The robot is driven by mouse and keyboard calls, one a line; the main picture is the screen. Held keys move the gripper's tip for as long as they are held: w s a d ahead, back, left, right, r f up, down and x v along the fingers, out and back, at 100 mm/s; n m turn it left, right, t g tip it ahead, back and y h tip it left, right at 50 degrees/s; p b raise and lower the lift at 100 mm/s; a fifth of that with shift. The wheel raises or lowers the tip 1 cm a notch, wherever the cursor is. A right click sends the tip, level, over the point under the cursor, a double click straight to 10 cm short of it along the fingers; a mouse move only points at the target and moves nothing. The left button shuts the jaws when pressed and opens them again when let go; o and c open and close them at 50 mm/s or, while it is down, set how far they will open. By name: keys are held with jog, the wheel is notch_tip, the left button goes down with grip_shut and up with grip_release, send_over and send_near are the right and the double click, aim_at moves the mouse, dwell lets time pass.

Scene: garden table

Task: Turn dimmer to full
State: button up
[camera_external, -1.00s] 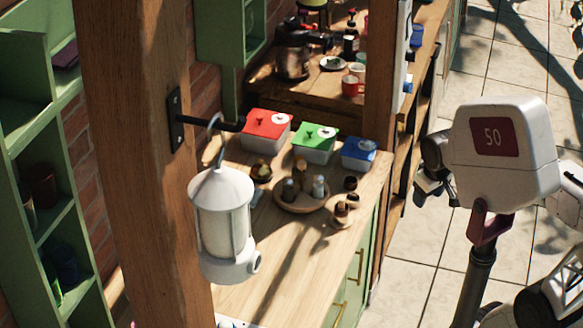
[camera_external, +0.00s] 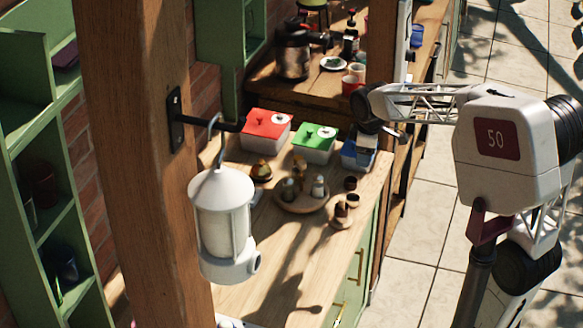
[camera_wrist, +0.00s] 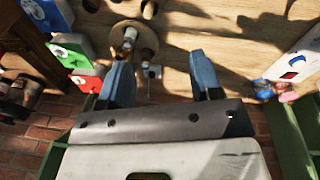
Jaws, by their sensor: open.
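The white lantern (camera_external: 222,225) hangs from a black bracket on the wooden post. A small round knob (camera_external: 254,261) sits low on its right side and may be the dimmer; its setting is too small to tell. No light shows in the lantern. My gripper (camera_wrist: 164,78) is open, with two blue fingers apart and nothing held between them. In the external view my arm reaches left over the counter's right edge, near the blue-lidded box, well right of the lantern. The lantern is not recognisable in the wrist view.
Red (camera_external: 266,129), green (camera_external: 316,142) and blue (camera_external: 357,154) lidded boxes stand on the counter. A round wooden tray (camera_external: 298,207) holds small bottles. A white panel with blue and red marks (camera_wrist: 292,68) shows in the wrist view.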

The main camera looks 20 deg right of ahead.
jog(key=w+a+f+n, duration=0.5)
jog(key=w+a+f, duration=0.1)
jog(key=w, duration=0.4)
jog(key=w+a+f+n+g, duration=0.1)
jog(key=w+a+f+n, duration=0.4)
jog(key=w+a, duration=0.4)
jog(key=w+a+f+n, duration=0.5)
jog(key=w+a+f, duration=0.3)
jog(key=w, duration=0.3)
jog(key=shift+w+n+g, duration=0.1)
jog(key=shift+n+g, duration=0.2)
jog(key=shift+f, duration=0.2)
jog(key=shift+f, duration=3.7)
jog(key=shift+c, duration=0.2)
jog(key=c, duration=0.9)
